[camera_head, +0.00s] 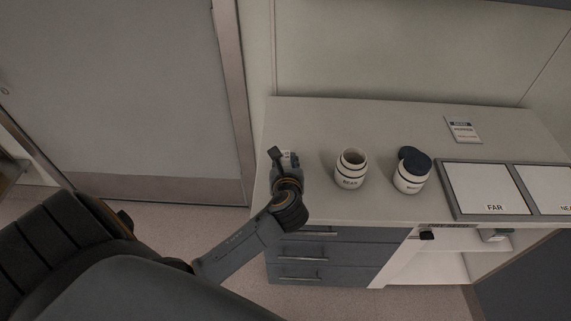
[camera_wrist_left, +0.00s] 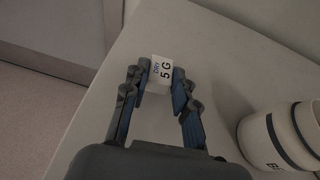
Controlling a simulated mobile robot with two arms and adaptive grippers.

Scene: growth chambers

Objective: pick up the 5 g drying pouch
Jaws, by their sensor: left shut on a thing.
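The 5 g drying pouch (camera_wrist_left: 161,72) is a small white packet marked "DRY 5 G". In the left wrist view it sits between the fingertips of my left gripper (camera_wrist_left: 159,82), which is shut on it. In the head view my left gripper (camera_head: 283,158) is over the left end of the counter, and the pouch is mostly hidden there. I cannot tell whether the pouch touches the counter. My right gripper is not in view.
An open white jar (camera_head: 350,170) stands just right of my left gripper. A second jar (camera_head: 410,174) has a dark lid (camera_head: 415,160) tilted on it. A label card (camera_head: 463,129) and a tray marked FAR (camera_head: 447,190) lie further right. The counter's back left (camera_head: 320,115) is clear.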

